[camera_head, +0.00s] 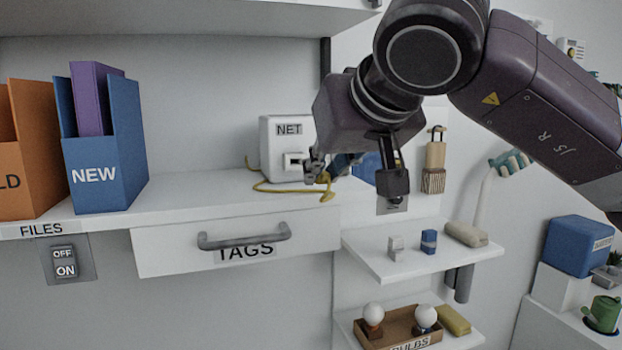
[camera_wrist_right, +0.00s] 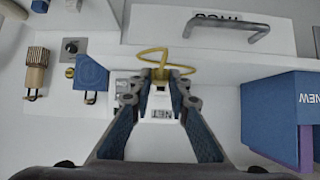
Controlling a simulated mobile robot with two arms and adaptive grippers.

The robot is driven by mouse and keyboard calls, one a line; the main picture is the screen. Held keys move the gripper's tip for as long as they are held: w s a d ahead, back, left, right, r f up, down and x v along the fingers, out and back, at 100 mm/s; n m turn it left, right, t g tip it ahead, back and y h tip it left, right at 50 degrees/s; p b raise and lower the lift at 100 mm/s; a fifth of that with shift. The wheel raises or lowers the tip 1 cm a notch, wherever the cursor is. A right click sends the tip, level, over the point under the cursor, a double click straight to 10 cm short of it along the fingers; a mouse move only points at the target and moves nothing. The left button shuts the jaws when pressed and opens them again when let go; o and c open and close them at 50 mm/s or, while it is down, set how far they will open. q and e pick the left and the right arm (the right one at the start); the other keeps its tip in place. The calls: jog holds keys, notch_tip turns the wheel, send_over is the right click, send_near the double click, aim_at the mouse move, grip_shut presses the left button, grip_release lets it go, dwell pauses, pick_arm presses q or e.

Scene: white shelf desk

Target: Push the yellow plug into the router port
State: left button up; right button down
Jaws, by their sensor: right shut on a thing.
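The white router (camera_head: 278,133) labelled NET stands on the white desk shelf, its dark-edged port (camera_head: 294,161) low on the front. My right gripper (camera_head: 320,168) is just right of the port. In the right wrist view, the right gripper (camera_wrist_right: 161,77) has its fingertips close together on the yellow plug (camera_wrist_right: 160,73), which is mostly hidden between them. The router (camera_wrist_right: 160,114) appears upside down behind the fingers. The yellow cable (camera_head: 285,190) runs along the shelf in front of the router. I cannot tell whether the plug touches the port. My left gripper is out of view.
A drawer labelled TAGS (camera_head: 160,252) is below the shelf, with a grey handle (camera_head: 243,237). A blue NEW file box (camera_head: 105,160) stands at left. A lower shelf (camera_head: 385,268) holds small items. An upper shelf (camera_head: 180,18) overhangs the router area.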

jog(key=shift+w+a, duration=0.1)
jog(key=shift+a, duration=0.1)
jog(key=shift+w+a, duration=0.1)
jog(key=shift+a, duration=0.25)
jog(key=shift+d, duration=0.1)
jog(key=shift+w+r+p, duration=0.1)
jog(key=shift+w+p, duration=0.4)
jog(key=shift+p, duration=0.15)
jog(key=shift+w+a+p, duration=0.3)
jog(key=shift+w+p, duration=0.1)
jog(key=shift+w, duration=0.25)
jog(key=shift+w+a+p, duration=0.25)
jog(key=shift+w+p, duration=0.1)
jog(key=shift+w, duration=0.25)
jog(key=shift+w+a+p, duration=0.2)
jog(key=shift+w+p, duration=0.2)
jog(key=shift+w, duration=0.35)
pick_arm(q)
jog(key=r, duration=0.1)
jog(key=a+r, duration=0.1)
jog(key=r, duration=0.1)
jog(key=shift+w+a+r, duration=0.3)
pick_arm(e)
jog(key=shift+w, duration=0.2)
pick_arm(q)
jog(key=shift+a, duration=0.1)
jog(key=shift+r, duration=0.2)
